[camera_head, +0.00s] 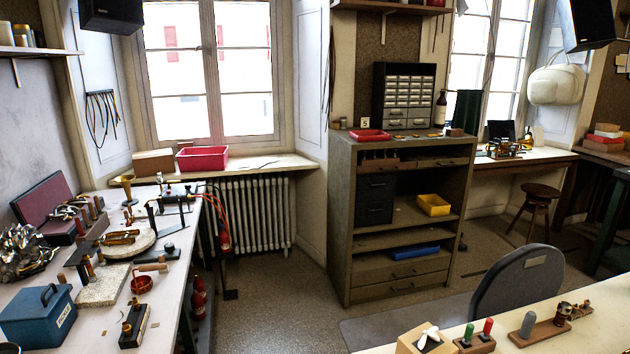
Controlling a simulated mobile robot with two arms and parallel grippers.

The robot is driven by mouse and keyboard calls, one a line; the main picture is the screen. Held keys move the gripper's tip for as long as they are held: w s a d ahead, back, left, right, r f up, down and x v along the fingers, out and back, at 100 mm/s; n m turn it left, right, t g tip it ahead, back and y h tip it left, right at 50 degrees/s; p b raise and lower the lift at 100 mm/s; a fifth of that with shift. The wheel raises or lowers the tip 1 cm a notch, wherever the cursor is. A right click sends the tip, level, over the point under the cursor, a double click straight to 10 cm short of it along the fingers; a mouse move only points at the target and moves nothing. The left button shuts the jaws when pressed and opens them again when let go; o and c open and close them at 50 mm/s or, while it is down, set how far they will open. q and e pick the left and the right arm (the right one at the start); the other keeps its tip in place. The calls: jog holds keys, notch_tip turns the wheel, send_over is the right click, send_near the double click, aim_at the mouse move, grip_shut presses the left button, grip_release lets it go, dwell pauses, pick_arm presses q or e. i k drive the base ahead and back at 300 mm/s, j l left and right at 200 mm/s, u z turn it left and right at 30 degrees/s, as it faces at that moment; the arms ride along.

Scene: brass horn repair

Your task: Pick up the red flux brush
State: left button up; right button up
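An upright red-topped piece (488,326) stands in a small dark block (475,344) on the bench at the bottom right. It may be the red flux brush, but it is too small to tell. A similar green-topped piece (469,332) stands just left of it in the same block. Neither of my grippers is in view, so nothing is seen touching or near these pieces.
The near bench (577,343) also holds a pale wooden block (425,342) with a white piece and a wooden base (539,332) with a grey knob. A grey chair (518,284) stands behind it. A cluttered workbench (85,334) fills the left. Open floor (285,312) lies between.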

aim_at(77, 222)
jog(key=u, duration=0.75)
jog(key=i+l+u, duration=0.1)
jog(key=i+u, duration=0.25)
jog(key=u, duration=0.15)
jog(key=i+l+u, duration=0.25)
jog(key=u, duration=0.25)
jog(key=i+l+u, duration=0.45)
jog(key=i+l, duration=0.15)
jog(key=l, duration=0.2)
jog(key=i+l+u, duration=0.1)
jog(key=l, duration=0.25)
jog(key=i+l, duration=0.25)
jog(key=l, duration=0.15)
jog(key=i+l+u, duration=0.1)
jog(key=l, duration=0.25)
jog(key=i+l+u, duration=0.1)
jog(key=l, duration=0.3)
jog(key=i+l, duration=0.25)
jog(key=l, duration=0.15)
jog(key=i+l+u, duration=0.1)
jog(key=l, duration=0.3)
